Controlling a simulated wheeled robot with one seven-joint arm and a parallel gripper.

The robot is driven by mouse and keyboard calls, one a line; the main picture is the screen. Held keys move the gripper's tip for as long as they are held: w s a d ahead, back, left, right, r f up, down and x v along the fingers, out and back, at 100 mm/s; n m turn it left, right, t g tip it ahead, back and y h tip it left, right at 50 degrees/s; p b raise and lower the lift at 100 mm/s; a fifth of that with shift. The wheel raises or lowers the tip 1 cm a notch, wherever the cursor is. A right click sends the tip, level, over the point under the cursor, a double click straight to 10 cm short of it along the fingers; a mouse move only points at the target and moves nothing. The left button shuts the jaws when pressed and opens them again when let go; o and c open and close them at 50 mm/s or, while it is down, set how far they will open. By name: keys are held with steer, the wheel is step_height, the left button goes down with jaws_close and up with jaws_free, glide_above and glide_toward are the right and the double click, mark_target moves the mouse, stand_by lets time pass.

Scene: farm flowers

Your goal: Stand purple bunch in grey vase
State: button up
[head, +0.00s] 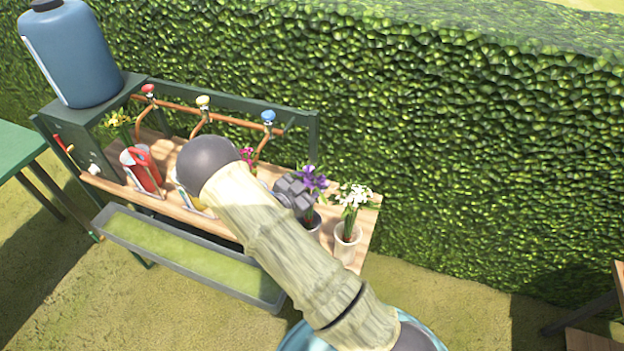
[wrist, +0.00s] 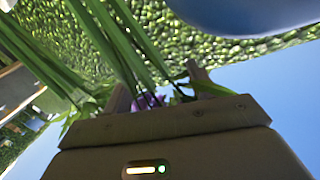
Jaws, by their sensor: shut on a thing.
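The purple bunch (head: 316,178) shows purple heads and green leaves at the right part of the wooden bench. My gripper (head: 302,194) is beside it, partly hidden by my arm. In the wrist view my gripper (wrist: 160,88) is shut on the bunch, with purple petals (wrist: 148,101) between the fingers and long green stems (wrist: 110,40) running up the picture. A grey vase (head: 314,228) stands on the bench below the bunch, partly covered by my arm. I cannot tell whether the stem ends are inside its mouth or in front of it.
A pale vase (head: 347,243) with white flowers (head: 354,196) stands close on the right. A red can (head: 146,172), a pink flower (head: 247,156) and taps (head: 203,103) are to the left. A trough (head: 180,255) runs along the front. A hedge (head: 450,150) stands behind.

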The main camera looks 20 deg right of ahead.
steer(key=shift+s, duration=0.15)
steer(key=o, duration=1.3)
steer(key=shift+o, duration=1.3)
steer(key=shift+d, duration=0.1)
steer(key=shift+s+a, duration=0.25)
steer(key=shift+a, duration=0.25)
steer(key=b+v, duration=0.3)
steer(key=v, duration=1.3)
steer(key=shift+s+b, duration=0.2)
steer(key=shift+b, duration=0.2)
steer(key=shift+w, duration=0.1)
